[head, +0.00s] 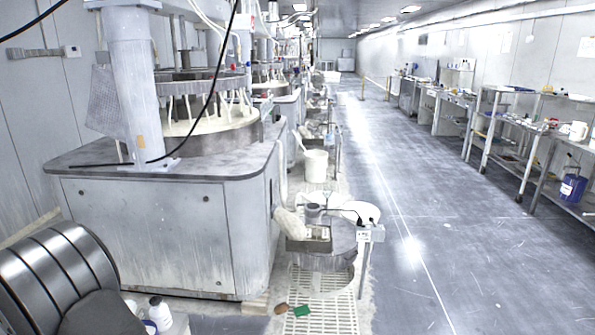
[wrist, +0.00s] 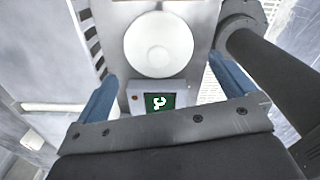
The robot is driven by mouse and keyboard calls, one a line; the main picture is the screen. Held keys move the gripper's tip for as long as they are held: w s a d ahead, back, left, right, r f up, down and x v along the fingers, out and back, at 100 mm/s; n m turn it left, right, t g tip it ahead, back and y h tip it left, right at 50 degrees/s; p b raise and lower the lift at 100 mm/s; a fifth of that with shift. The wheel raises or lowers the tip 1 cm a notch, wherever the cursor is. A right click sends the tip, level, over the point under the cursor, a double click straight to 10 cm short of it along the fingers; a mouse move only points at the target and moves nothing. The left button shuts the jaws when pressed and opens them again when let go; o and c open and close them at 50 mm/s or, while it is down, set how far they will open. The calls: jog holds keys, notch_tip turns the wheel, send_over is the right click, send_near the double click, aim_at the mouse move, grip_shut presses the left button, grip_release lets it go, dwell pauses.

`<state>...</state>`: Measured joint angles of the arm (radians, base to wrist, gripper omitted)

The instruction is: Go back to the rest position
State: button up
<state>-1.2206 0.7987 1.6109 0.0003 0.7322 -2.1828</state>
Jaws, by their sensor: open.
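My gripper (wrist: 161,70) shows in the wrist view, with its two blue fingers spread apart on either side. Nothing is held between the fingers. The fingers touch nothing that I can make out. The head view does not show the gripper, so its place relative to the machines cannot be told from there.
In the head view, a polishing machine (head: 150,235) with a round platen stands at the left. A small basin (head: 322,245) and a white bucket (head: 316,166) stand beside it. Benches (head: 497,118) line the right wall. The grey floor (head: 440,220) between is clear.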

jog(key=shift+f, duration=1.6)
notch_tip(320, 180, up, 12)
notch_tip(320, 180, down, 13)
jog(key=shift+f, duration=0.1)
notch_tip(320, 180, up, 5)
jog(key=shift+w+r, duration=0.1)
jog(key=w+d+r, duration=0.7)
jog(key=d, duration=0.3)
jog(key=w+d+r+m, duration=0.1)
jog(key=w+r+m, duration=0.3)
jog(key=w+m, duration=0.55)
jog(key=w+r+m, duration=0.4)
jog(key=w+m, duration=0.5)
jog(key=w, duration=0.1)
jog(key=shift+n, duration=0.25)
jog(key=shift+s+a+f, duration=0.2)
jog(key=shift+a+f, duration=0.25)
jog(key=shift+a, duration=0.2)
jog(key=shift+s+a+f, duration=0.25)
jog(key=shift+a+f, duration=0.15)
jog(key=shift+a, duration=0.25)
jog(key=shift+s+a+f, duration=0.2)
jog(key=shift+a+f, duration=0.25)
jog(key=shift+a, duration=0.2)
jog(key=shift+f, duration=0.1)
